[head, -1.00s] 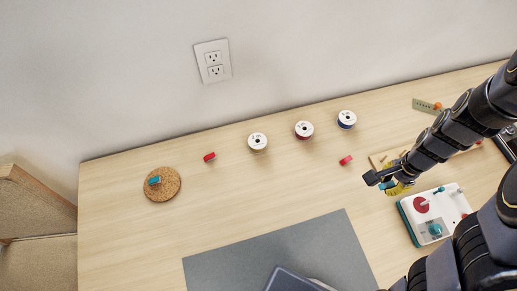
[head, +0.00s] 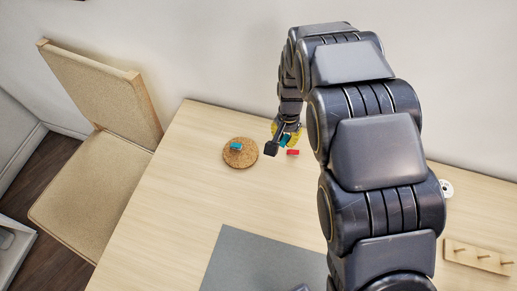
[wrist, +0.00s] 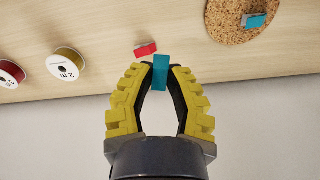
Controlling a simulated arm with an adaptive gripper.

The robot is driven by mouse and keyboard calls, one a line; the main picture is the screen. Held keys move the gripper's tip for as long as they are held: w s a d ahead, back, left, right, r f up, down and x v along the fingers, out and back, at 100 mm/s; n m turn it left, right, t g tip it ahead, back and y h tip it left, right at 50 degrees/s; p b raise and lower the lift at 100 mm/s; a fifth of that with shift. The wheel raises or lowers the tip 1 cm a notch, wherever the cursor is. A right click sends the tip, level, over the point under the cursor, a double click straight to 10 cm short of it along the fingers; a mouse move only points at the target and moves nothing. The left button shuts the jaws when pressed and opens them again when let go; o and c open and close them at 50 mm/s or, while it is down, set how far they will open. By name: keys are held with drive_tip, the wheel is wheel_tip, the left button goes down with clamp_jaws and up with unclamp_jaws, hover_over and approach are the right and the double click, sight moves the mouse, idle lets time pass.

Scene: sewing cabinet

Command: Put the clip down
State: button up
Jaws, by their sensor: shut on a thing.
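My gripper (wrist: 160,80) is shut on a teal clip (wrist: 160,70), held between its yellow-padded fingertips in the wrist view. In the head view the gripper (head: 283,138) is to the right of the round cork mat (head: 229,162), with the held clip partly showing. A second teal clip (head: 236,147) lies on the cork mat. It also shows on the mat in the wrist view (wrist: 257,20). A red clip (head: 293,152) lies on the table just right of the gripper. It shows close beside the held clip in the wrist view (wrist: 145,49).
Ribbon spools (wrist: 68,63) stand on the table at left in the wrist view. A wooden peg board (head: 478,257) is at the right and a grey mat (head: 245,258) at the front. Bare table (head: 190,200) lies around the cork mat. A chair (head: 95,170) stands at left.

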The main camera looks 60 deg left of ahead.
sight(246, 156)
drive_tip(key=s+a+n, duration=0.1)
drive_tip(key=s, duration=0.2)
drive_tip(key=s+a+n, duration=0.1)
drive_tip(key=s+a, duration=0.1)
drive_tip(key=s, duration=0.1)
drive_tip(key=s+a+f, duration=0.1)
drive_tip(key=s, duration=0.1)
drive_tip(key=shift+s+a+n, duration=0.4)
wheel_tip(246, 156, down, 7)
drive_tip(key=shift+f, duration=0.1)
drive_tip(key=shift+f, duration=0.15)
drive_tip(key=o, duration=0.6)
drive_tip(key=shift+o, duration=0.2)
